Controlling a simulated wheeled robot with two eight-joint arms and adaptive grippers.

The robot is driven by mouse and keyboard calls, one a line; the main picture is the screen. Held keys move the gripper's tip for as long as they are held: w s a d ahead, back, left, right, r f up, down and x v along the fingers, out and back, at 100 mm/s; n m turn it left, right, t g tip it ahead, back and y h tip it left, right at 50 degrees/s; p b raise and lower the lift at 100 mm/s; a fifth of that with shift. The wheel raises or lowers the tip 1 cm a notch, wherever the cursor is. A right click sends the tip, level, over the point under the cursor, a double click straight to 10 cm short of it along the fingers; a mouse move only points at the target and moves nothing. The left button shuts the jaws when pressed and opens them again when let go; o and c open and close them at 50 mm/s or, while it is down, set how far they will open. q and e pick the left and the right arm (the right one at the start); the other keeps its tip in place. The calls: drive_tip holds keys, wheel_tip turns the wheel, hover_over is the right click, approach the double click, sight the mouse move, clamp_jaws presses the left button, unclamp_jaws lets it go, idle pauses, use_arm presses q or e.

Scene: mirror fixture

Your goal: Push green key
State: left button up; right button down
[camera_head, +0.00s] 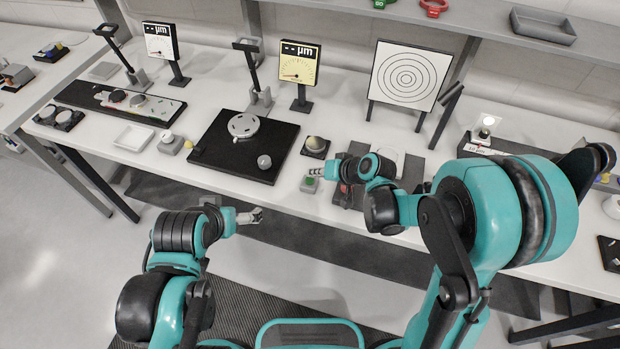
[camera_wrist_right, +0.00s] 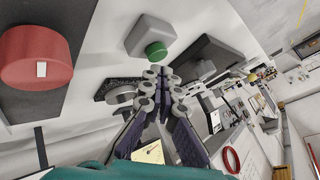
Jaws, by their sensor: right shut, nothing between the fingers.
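The green key is a round green button on a small light grey box (camera_head: 310,184) near the table's front edge in the head view. In the right wrist view the green key (camera_wrist_right: 156,51) stands out from its grey box (camera_wrist_right: 149,35), just beyond my fingertips. My right gripper (camera_head: 318,171) is shut and empty, its tips close to the far side of the key. It also shows in the right wrist view (camera_wrist_right: 160,78); I cannot tell whether it touches the key. My left gripper (camera_head: 257,215) hangs in front of the table, away from the key; its fingers look apart.
A red knob (camera_wrist_right: 37,57) on a dark plate is beside the green key's box. A black plate (camera_head: 213,163) with a round metal part lies to the left. A dark round knob (camera_head: 315,144) stands behind the key. A target board (camera_head: 409,75) stands at the back.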

idle(0.6)
drive_tip(key=shift+f+b, duration=0.45)
drive_tip(key=shift+b, duration=0.1)
drive_tip(key=shift+f, duration=0.2)
drive_tip(key=shift+r, duration=0.65)
drive_tip(key=shift+r+p, duration=0.1)
drive_tip(key=shift+p, duration=0.25)
wheel_tip(320, 180, up, 6)
drive_tip(key=p, duration=0.4)
